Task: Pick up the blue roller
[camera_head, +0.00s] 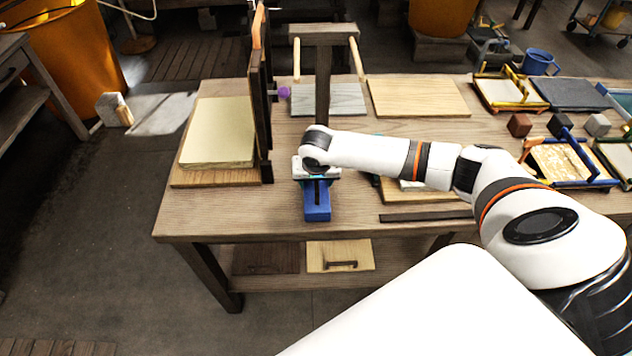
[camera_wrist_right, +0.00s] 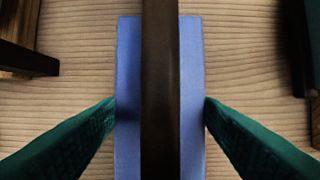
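The blue roller (camera_head: 317,208) is at the front edge of the table, left of its middle, below my right wrist. It looks like a blue block with a dark bar along its top. My right gripper (camera_head: 318,172) is over it, and the wrist hides part of it. In the right wrist view, the green fingertips of the gripper (camera_wrist_right: 160,108) meet both long sides of the blue roller (camera_wrist_right: 128,70), with the dark bar running between them. I cannot tell whether the roller rests on the table. My left gripper is not in view.
An upright dark frame (camera_head: 262,100) and a pale slab (camera_head: 218,133) stand to the left. A dark T-shaped stand (camera_head: 323,60) rises behind the roller. Flat boards (camera_head: 418,98) lie at the back. Trays, small blocks and a blue mug (camera_head: 541,62) are on the right.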

